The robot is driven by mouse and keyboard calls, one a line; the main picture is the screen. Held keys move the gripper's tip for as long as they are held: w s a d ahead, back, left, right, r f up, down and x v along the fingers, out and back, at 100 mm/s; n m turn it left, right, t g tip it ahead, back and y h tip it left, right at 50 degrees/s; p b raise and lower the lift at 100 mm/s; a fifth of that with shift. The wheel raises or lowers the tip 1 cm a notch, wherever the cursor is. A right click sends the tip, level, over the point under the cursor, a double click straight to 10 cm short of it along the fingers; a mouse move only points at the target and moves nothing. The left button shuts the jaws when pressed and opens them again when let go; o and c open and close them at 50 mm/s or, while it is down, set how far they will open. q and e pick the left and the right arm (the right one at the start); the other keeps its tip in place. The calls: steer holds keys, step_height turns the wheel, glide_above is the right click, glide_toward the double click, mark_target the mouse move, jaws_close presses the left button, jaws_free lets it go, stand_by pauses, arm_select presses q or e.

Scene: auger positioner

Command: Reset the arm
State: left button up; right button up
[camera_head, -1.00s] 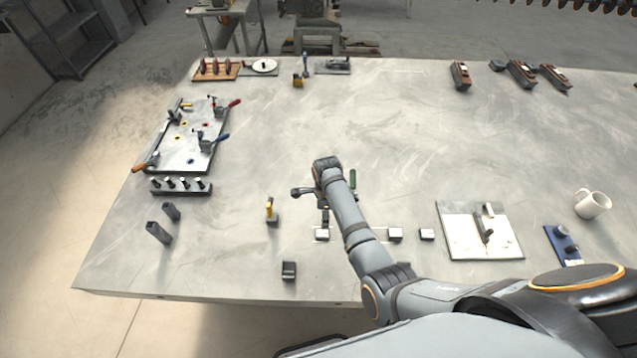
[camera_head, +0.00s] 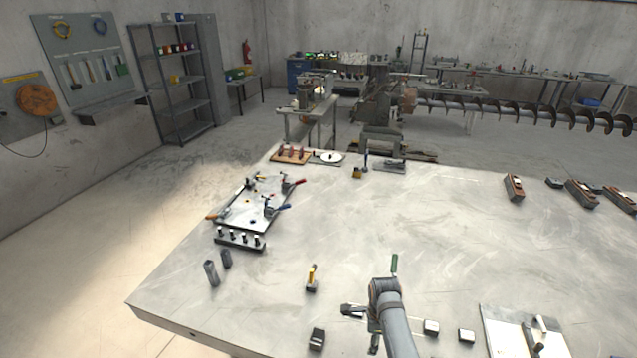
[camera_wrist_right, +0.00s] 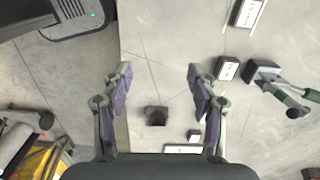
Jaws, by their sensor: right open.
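My right arm (camera_head: 398,335) comes in at the bottom of the head view, over the front part of the grey table. Its gripper (camera_head: 375,338) hangs below the wrist there and is partly hidden. In the right wrist view the right gripper (camera_wrist_right: 158,95) has its two fingers wide apart with nothing held. A small black block (camera_wrist_right: 156,116) lies on the table below the gap between the fingers; no contact shows. My left gripper is in neither view.
The table (camera_head: 400,210) edge runs near the fingers. Close by are a green-handled tool (camera_head: 394,263), a yellow-topped piece (camera_head: 312,278) and white-topped blocks (camera_head: 431,327). A clamp plate (camera_head: 250,210) stands at left. The table's middle is clear.

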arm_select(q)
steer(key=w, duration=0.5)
arm_select(e)
steer(key=s+d+r+n+t, duration=0.2)
steer(key=s+d+r+n, duration=0.2)
steer(key=s+d+n, duration=0.55)
steer(key=s+r+n+t, duration=0.2)
steer(key=s+r+n, duration=0.7)
steer(key=n, duration=0.3)
steer(key=s+d+f+g+h+b, duration=0.2)
steer(key=f+b, duration=0.6)
steer(key=f, duration=2.8)
arm_select(q)
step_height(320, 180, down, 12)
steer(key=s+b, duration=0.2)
steer(key=b, duration=0.2)
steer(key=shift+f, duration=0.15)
arm_select(e)
steer(key=s+f+g+y, duration=0.1)
steer(key=s+f, duration=1.7)
steer(key=f, duration=0.1)
steer(key=shift+s+d+f+m, duration=0.15)
steer(key=shift+s+d+m, duration=0.15)
steer(key=shift+d+m, duration=0.1)
